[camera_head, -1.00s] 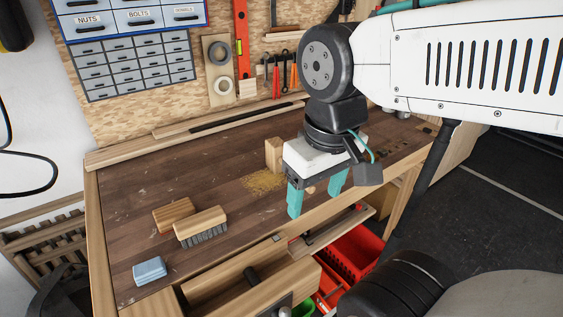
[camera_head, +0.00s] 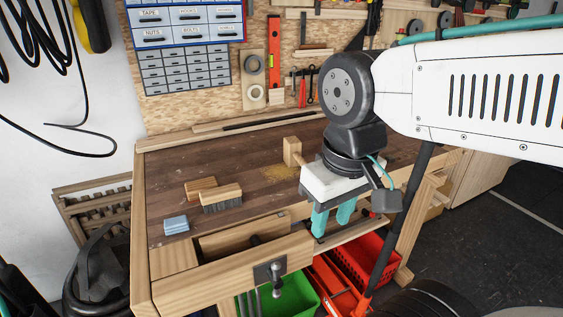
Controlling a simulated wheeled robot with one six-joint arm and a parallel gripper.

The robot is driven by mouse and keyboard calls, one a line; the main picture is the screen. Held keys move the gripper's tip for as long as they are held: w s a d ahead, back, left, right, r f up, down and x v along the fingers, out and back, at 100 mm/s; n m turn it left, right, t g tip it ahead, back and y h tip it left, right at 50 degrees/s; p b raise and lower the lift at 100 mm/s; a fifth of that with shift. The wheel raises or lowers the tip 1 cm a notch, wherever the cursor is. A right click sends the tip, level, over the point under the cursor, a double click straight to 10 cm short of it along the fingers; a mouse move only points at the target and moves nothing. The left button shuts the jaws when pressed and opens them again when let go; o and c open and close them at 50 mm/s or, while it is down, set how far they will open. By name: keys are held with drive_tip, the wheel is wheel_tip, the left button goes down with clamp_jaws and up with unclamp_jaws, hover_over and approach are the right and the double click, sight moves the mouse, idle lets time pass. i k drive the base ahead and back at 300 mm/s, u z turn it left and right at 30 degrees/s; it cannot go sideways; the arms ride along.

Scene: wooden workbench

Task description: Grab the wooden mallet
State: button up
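The wooden mallet's pale block head (camera_head: 291,150) stands on the workbench near the middle of its far half. A short piece of its handle shows at the head's right, and the rest is hidden behind my gripper. My gripper (camera_head: 333,218) points down, in front and to the right of the mallet head, over the bench's front edge. Its two teal fingers are apart with nothing visible between them. It appears clear of the mallet.
A brush (camera_head: 222,198), a reddish-brown wooden block (camera_head: 200,186) and a blue sponge (camera_head: 176,225) lie on the left of the bench (camera_head: 165,178). Sawdust lies by the mallet. A vise (camera_head: 268,272) is at the front. Red crates (camera_head: 360,262) and a green bin (camera_head: 290,298) stand below.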

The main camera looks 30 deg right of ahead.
sight(292, 157)
drive_tip(key=u, duration=0.1)
drive_tip(key=i, duration=0.4)
drive_tip(key=z, duration=0.8)
drive_tip(key=k, duration=1)
drive_tip(key=u, duration=0.75)
drive_tip(key=i, duration=1)
drive_tip(key=z, duration=0.55)
